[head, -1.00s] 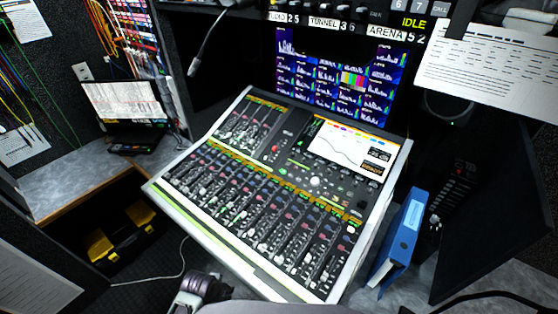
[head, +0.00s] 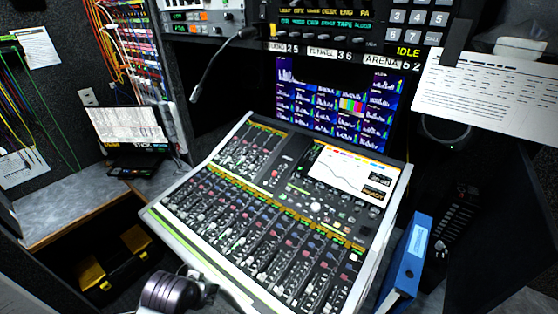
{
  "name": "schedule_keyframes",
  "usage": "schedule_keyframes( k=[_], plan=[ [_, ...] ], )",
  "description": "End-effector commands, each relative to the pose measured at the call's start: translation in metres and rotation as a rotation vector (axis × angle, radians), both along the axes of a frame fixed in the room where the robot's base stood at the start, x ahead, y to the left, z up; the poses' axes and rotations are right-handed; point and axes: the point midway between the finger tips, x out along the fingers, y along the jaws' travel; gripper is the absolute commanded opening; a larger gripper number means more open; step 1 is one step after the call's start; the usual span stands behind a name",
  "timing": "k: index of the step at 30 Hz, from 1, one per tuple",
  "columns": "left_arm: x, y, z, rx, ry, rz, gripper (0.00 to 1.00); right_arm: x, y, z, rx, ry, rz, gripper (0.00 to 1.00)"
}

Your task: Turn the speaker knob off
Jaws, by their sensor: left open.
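A dark round speaker (head: 440,131) sits right of the monitor screens, partly behind a hanging paper sheet. A small green light shows on its lower part. I cannot make out a separate knob on it or which way one is turned. Part of my left gripper (head: 200,288) shows at the bottom edge, in front of the mixing console's near left side and far from the speaker. It is open, with nothing seen in it; its fingertips are hard to make out. My right gripper is not in view.
A large mixing console (head: 270,215) fills the middle. A blue binder (head: 405,262) stands to its right. The paper sheet (head: 485,95) hangs at the right. A laptop (head: 128,130) is at the left.

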Motion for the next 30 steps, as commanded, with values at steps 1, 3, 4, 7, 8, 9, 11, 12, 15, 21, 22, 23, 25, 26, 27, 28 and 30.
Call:
schedule_keyframes(
  k=[1,3,4,7,8,9,11,12,15,21,22,23,25,26,27,28,30],
  plan=[
    [0.008,0.002,0.007,0.011,-0.03,0.0,0.47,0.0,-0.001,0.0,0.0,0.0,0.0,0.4],
    [0.02,0.004,0.016,0.028,-0.075,0.003,0.47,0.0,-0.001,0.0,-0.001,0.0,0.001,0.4],
    [0.025,0.006,0.02,0.035,-0.092,0.003,0.47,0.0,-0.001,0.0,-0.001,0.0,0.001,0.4],
    [0.043,0.009,0.034,0.062,-0.158,0.005,0.47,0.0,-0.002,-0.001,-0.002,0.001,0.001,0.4],
    [0.049,0.011,0.038,0.071,-0.18,0.007,0.47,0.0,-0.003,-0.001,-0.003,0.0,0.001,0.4],
    [0.058,0.013,0.045,0.083,-0.211,0.007,0.47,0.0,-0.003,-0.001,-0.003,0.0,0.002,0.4],
    [0.071,0.016,0.055,0.105,-0.261,0.007,0.47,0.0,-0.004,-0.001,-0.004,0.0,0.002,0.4],
    [0.081,0.017,0.063,0.119,-0.298,0.008,0.47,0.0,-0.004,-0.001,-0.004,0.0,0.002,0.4],
    [0.107,0.022,0.088,0.162,-0.405,0.006,0.47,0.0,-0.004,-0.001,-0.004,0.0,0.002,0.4],
    [0.156,0.028,0.146,0.255,-0.625,-0.008,0.47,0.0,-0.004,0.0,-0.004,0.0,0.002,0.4],
    [0.162,0.028,0.156,0.269,-0.659,-0.011,0.47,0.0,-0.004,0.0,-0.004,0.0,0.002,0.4],
    [0.168,0.028,0.165,0.284,-0.69,-0.014,0.47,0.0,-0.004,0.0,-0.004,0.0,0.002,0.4],
    [0.181,0.028,0.188,0.316,-0.767,-0.023,0.47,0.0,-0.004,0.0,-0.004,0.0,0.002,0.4],
    [0.187,0.028,0.198,0.33,-0.801,-0.026,0.47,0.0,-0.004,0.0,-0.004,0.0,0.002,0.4],
    [0.193,0.027,0.212,0.35,-0.842,-0.033,0.47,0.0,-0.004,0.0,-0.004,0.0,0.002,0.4],
    [0.198,0.027,0.222,0.365,-0.876,-0.038,0.47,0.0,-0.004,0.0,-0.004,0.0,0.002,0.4],
    [0.208,0.025,0.246,0.401,-0.95,-0.051,0.47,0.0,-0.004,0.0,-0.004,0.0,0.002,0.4]
  ],
)
